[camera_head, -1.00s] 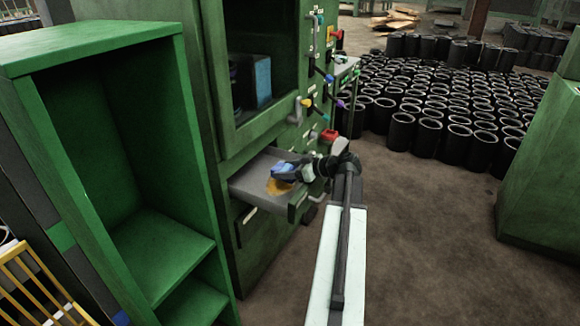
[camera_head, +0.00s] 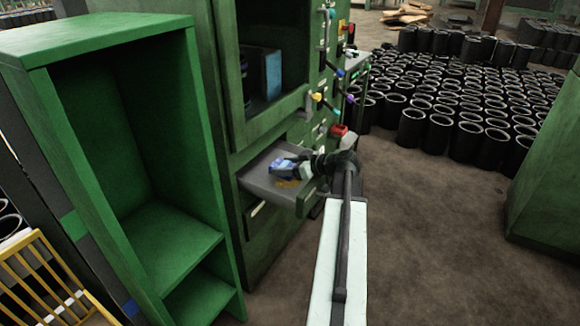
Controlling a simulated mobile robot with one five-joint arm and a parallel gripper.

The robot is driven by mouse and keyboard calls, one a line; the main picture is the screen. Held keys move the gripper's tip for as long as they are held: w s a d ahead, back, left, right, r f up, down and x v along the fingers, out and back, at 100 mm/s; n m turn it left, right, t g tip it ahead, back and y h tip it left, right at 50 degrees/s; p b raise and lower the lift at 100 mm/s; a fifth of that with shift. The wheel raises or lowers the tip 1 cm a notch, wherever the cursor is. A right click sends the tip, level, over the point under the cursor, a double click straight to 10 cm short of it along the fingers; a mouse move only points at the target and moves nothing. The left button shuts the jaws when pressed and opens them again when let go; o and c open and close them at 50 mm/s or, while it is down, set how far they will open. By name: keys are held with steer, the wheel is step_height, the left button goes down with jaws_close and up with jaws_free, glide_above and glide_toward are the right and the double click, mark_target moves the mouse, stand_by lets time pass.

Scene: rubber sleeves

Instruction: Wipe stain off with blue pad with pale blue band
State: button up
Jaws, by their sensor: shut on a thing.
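The blue pad (camera_head: 281,168) is in my gripper (camera_head: 292,169), which is shut on it. The pale blue band on it is too small to make out surely. The pad is over the inside of an open grey drawer (camera_head: 258,184) in the green cabinet. An orange-yellow stain (camera_head: 288,183) shows on the drawer floor, just in front of the pad and partly hidden by the pad and gripper. I cannot tell whether the pad touches the floor.
The drawer has raised walls around it. An empty green shelf unit (camera_head: 125,150) stands at the left. Coloured levers (camera_head: 318,97) and a red box (camera_head: 339,131) jut from the cabinet near my arm. Many black sleeves (camera_head: 450,110) stand on the floor behind right.

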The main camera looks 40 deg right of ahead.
steer(key=shift+w+d+r, duration=0.1)
steer(key=shift+w+d, duration=0.2)
steer(key=shift+d, duration=0.9)
steer(key=shift+w+d+r, duration=0.1)
steer(key=shift+w+d, duration=0.2)
steer(key=shift+d, duration=0.9)
steer(key=shift+w+d, duration=0.3)
steer(key=shift+d, duration=0.9)
steer(key=shift+r+p, duration=0.15)
steer(key=shift+p, duration=0.2)
steer(key=shift+s+a+r, duration=0.1)
steer(key=shift+s+a, duration=0.2)
steer(key=shift+a, duration=0.9)
steer(key=shift+s+a, duration=0.35)
steer(key=shift+a, duration=0.9)
steer(key=shift+s+a+r, duration=0.1)
steer(key=shift+s+a, duration=0.2)
steer(key=shift+a, duration=0.9)
steer(key=shift+f, duration=0.1)
step_height(320, 180, up, 6)
steer(key=p, duration=0.6)
step_height(320, 180, up, 3)
steer(key=p, duration=0.3)
